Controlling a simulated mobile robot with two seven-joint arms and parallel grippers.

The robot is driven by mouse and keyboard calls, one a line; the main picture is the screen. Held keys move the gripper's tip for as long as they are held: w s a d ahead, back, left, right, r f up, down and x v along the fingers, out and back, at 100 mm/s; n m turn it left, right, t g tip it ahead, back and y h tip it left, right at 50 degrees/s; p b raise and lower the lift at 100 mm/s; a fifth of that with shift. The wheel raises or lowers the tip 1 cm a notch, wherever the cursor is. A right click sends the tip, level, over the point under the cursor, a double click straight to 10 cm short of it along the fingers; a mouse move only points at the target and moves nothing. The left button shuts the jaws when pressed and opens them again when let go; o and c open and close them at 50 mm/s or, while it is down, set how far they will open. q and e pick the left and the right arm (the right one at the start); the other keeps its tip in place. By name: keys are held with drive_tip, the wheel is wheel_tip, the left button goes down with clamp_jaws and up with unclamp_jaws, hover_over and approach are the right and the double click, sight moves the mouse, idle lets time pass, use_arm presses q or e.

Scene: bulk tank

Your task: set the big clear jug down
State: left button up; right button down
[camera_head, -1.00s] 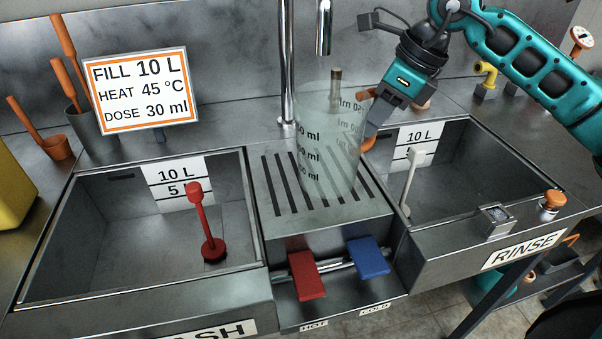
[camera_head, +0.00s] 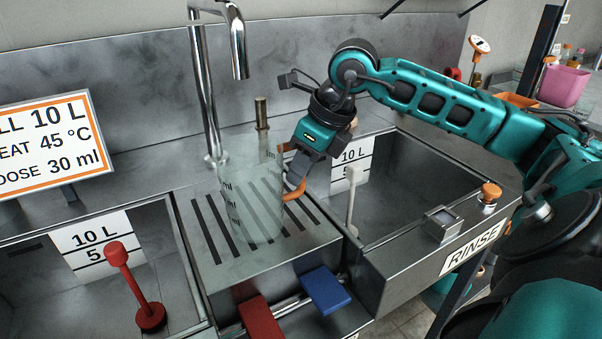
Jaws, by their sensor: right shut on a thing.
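The big clear jug (camera_head: 250,200) is see-through with dark ml markings and stands upright over the slotted drain shelf (camera_head: 215,275) below the tap. Its base appears to be at the slats; I cannot tell for sure whether it touches them. My right gripper (camera_head: 288,172) is at the jug's right side, its orange fingers shut on the jug. The gripper body hides the jug's handle side. My left gripper is not in view.
The tap (camera_head: 237,45) rises behind the jug. The wash basin with a red plug handle (camera_head: 135,280) is at left, the rinse basin (camera_head: 420,190) at right. Red (camera_head: 258,318) and blue (camera_head: 326,290) pedals sit in front. A sign (camera_head: 50,145) stands at back left.

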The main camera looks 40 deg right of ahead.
drive_tip(key=shift+f, duration=0.2)
drive_tip(key=c, duration=1)
unclamp_jaws()
drive_tip(key=shift+c, duration=0.2)
drive_tip(key=p+v, duration=0.1)
drive_tip(key=v, duration=1.1)
